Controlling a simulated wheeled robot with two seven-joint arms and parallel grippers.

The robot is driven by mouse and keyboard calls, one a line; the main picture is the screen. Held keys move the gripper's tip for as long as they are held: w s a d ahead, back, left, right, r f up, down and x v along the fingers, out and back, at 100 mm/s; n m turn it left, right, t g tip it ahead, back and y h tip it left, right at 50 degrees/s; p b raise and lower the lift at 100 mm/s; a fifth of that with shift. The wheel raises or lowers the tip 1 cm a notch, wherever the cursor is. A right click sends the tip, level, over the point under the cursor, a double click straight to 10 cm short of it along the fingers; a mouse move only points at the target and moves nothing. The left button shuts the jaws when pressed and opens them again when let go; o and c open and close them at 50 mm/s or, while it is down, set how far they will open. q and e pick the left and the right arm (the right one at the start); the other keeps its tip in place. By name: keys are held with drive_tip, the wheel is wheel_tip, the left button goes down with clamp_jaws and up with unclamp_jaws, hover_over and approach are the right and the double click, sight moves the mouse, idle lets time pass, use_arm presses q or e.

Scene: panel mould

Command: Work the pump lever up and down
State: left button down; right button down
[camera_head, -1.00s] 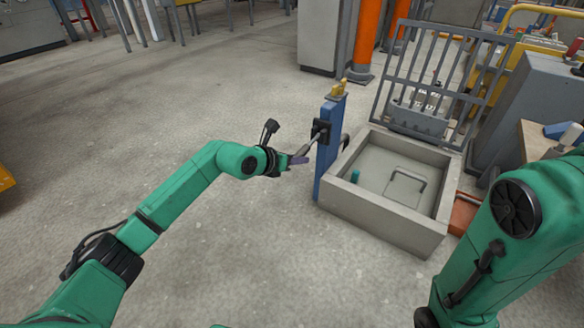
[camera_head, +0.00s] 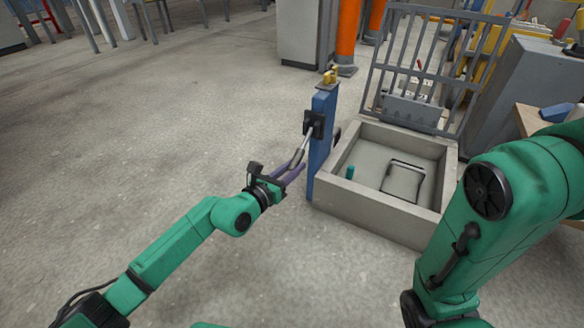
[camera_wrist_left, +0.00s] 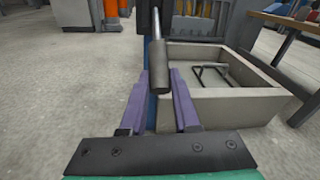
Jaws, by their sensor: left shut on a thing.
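The pump lever (camera_head: 303,148) is a thin metal bar with a dark grip, joined to a black bracket (camera_head: 314,124) on the blue post (camera_head: 323,140). It slants down from the bracket towards my left gripper (camera_head: 292,174). In the left wrist view, the lever's grey cylindrical grip (camera_wrist_left: 156,76) lies between the purple fingers of my left gripper (camera_wrist_left: 160,98), which is shut on it. My right arm shows at the right of the head view, but its gripper is out of view.
A concrete box (camera_head: 379,212) with a raised barred grate (camera_head: 432,65) stands right of the post. A dark handle (camera_head: 403,180) and a green peg (camera_head: 350,172) are inside. A grey cabinet (camera_head: 531,88) stands farther right. The floor left of the post is clear.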

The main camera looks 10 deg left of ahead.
use_arm(q)
drive_tip(key=shift+a, duration=0.1)
drive_tip(key=c, duration=0.7)
unclamp_jaws()
drive_tip(key=shift+f, duration=0.1)
drive_tip(key=shift+o, duration=0.2)
drive_tip(key=shift+s, duration=0.1)
drive_tip(key=p+v, duration=0.6)
drive_tip(key=v, duration=0.8)
